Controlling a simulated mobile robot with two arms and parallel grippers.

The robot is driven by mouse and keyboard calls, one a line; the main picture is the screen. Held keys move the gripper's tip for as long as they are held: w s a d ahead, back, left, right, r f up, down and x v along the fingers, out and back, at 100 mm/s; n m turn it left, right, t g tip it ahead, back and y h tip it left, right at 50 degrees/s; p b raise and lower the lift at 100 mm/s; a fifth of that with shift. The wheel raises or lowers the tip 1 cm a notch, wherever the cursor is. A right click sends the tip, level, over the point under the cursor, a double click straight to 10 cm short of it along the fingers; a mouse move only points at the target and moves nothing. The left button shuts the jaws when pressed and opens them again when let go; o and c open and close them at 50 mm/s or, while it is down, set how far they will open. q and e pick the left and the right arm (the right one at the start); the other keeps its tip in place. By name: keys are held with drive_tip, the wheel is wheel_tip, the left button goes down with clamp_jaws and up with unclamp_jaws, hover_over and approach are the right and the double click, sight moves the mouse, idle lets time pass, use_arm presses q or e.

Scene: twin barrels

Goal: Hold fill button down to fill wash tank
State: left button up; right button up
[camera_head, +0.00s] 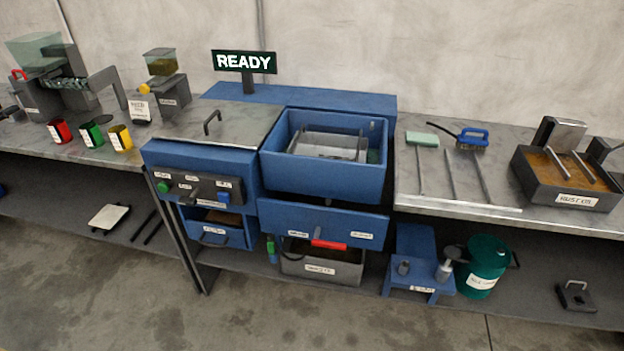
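A blue washing machine stands in the middle of the bench. Its open wash tank (325,177) has blue walls and a grey metal basket (328,146) inside; I cannot tell whether there is liquid in it. On the front left is a dark control panel (208,181) with a green button (164,187), a dark lever (194,193) in the middle and a blue square button (223,197) at the right. Small white labels sit above these controls, too small to read surely. Neither of my grippers is in view.
A sign reading READY (244,62) stands behind the machine. A grey lid (222,133) with a handle lies left of the tank. A red handle (329,245) is below the tank's front. A dark tray (560,190) of brown material stands at right. Free floor lies in front.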

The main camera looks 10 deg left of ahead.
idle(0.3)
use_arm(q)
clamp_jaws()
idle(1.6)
